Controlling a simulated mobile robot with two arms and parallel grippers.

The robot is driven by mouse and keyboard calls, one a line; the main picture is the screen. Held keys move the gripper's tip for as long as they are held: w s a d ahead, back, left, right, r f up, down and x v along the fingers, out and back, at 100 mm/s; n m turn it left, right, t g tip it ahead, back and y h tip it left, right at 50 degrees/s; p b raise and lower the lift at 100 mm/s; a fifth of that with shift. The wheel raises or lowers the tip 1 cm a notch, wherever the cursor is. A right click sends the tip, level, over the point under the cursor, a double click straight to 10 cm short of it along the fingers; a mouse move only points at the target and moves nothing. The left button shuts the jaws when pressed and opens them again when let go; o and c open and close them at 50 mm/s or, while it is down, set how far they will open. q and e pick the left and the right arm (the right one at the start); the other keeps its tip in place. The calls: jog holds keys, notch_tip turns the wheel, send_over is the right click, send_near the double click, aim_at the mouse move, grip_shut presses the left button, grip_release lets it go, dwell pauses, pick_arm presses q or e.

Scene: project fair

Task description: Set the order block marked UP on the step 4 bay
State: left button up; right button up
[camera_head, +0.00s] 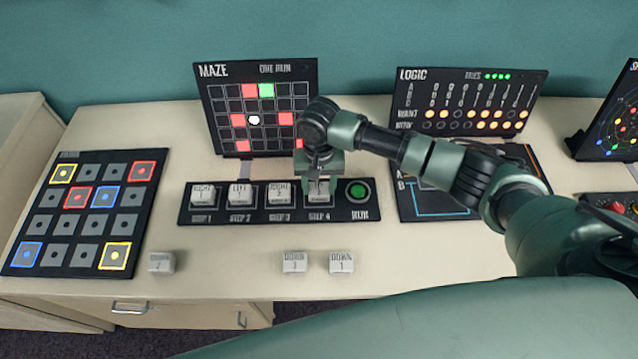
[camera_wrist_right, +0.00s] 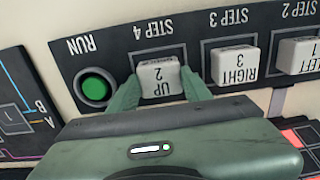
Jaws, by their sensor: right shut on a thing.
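My right gripper (camera_head: 319,183) is shut on the white order block marked UP 2 (camera_head: 318,188). In the right wrist view the UP block (camera_wrist_right: 159,80) sits between the two green fingers (camera_wrist_right: 160,92), at the step 4 bay (camera_wrist_right: 161,55) of the black strip (camera_head: 270,215). Whether the block rests fully on the bay I cannot tell. In the head view the gripper hides much of the block. Blocks stand on the other bays: RIGHT (camera_head: 203,194) on step 1, LEFT (camera_head: 240,194) on step 2 and RIGHT 3 (camera_head: 280,192) on step 3. My left gripper is not in view.
The green RUN button (camera_head: 358,191) is just right of step 4. Loose DOWN blocks (camera_head: 342,261), (camera_head: 294,262) and a third block (camera_head: 161,262) lie in front of the strip. The MAZE panel (camera_head: 258,105) stands behind. A tile board (camera_head: 85,212) lies left.

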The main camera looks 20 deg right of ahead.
aim_at(319, 189)
jog(key=shift+f, duration=0.15)
jog(key=o, duration=1.4)
notch_tip(319, 189, up, 12)
jog(key=shift+r+b, duration=0.2)
jog(key=shift+b, duration=0.45)
